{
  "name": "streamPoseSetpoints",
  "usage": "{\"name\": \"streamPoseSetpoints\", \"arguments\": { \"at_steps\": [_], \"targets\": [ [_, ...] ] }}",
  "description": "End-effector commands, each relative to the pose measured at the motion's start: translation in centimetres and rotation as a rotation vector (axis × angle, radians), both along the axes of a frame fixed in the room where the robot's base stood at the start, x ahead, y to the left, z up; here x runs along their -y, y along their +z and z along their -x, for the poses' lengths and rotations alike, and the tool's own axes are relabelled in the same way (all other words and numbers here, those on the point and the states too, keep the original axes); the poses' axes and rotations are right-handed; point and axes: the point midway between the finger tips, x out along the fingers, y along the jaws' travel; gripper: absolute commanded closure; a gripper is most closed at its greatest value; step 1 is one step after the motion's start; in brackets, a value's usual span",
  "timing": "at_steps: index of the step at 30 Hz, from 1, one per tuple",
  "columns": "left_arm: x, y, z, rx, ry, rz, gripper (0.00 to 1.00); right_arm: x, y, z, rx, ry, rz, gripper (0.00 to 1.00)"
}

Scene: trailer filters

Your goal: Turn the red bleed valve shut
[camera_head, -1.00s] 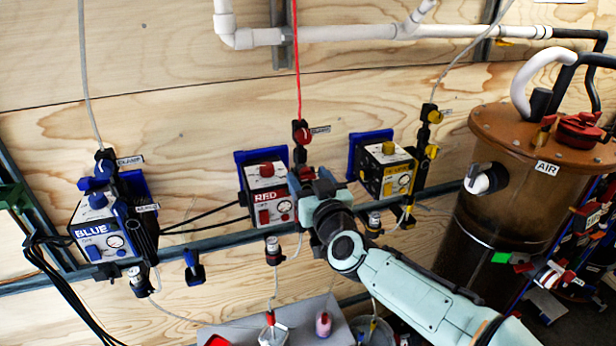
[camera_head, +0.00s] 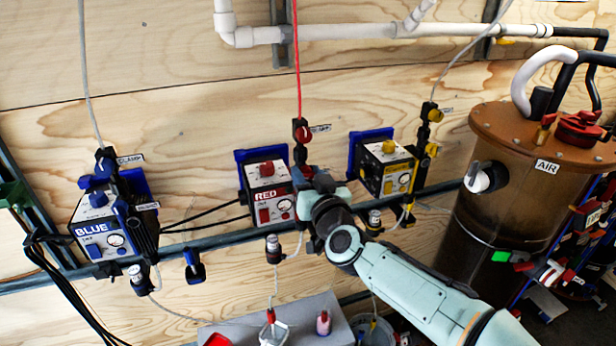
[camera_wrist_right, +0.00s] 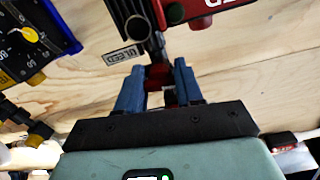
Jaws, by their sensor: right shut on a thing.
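The red bleed valve (camera_wrist_right: 158,76) shows in the right wrist view between the two blue fingers of my right gripper (camera_wrist_right: 159,92), beside an upside-down "BLEED" label (camera_wrist_right: 118,55). The fingers are shut on its red handle. In the head view my right gripper (camera_head: 307,182) is at the right side of the RED box (camera_head: 267,197), under the red clamp valve (camera_head: 303,133), and hides the bleed valve. The handle's exact angle is hard to tell. My left gripper is not in view.
The yellow box (camera_head: 388,170) is close to the right of my right gripper. The BLUE box (camera_head: 100,232) is far left. A metal rail (camera_head: 222,240) runs below the boxes. A brown AIR tank (camera_head: 510,180) stands at the right, and a grey tray (camera_head: 325,305) is below.

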Motion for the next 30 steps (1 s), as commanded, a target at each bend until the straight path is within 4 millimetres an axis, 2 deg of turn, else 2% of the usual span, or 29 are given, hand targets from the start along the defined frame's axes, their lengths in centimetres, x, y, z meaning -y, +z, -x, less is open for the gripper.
{"name": "streamPoseSetpoints", "arguments": {
  "at_steps": [5,6,8,9,20,23,30],
  "targets": [
    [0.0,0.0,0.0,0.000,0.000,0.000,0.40,0.0,0.0,0.0,0.000,-0.001,0.001,0.95],
    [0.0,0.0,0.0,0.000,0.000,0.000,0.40,0.0,0.0,0.0,0.000,-0.001,0.001,0.61],
    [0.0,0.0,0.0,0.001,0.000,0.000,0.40,0.0,0.0,0.0,0.000,-0.001,0.002,0.41],
    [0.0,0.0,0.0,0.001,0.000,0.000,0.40,0.0,0.0,0.0,0.000,-0.001,0.002,0.39],
    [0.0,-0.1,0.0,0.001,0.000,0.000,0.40,0.2,0.1,0.5,0.003,0.000,0.001,0.39],
    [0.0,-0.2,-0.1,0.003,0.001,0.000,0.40,0.6,0.1,1.7,0.003,0.000,0.001,0.39],
    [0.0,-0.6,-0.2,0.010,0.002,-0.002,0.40,2.2,0.1,6.7,0.003,0.000,0.002,0.39]
  ]
}}
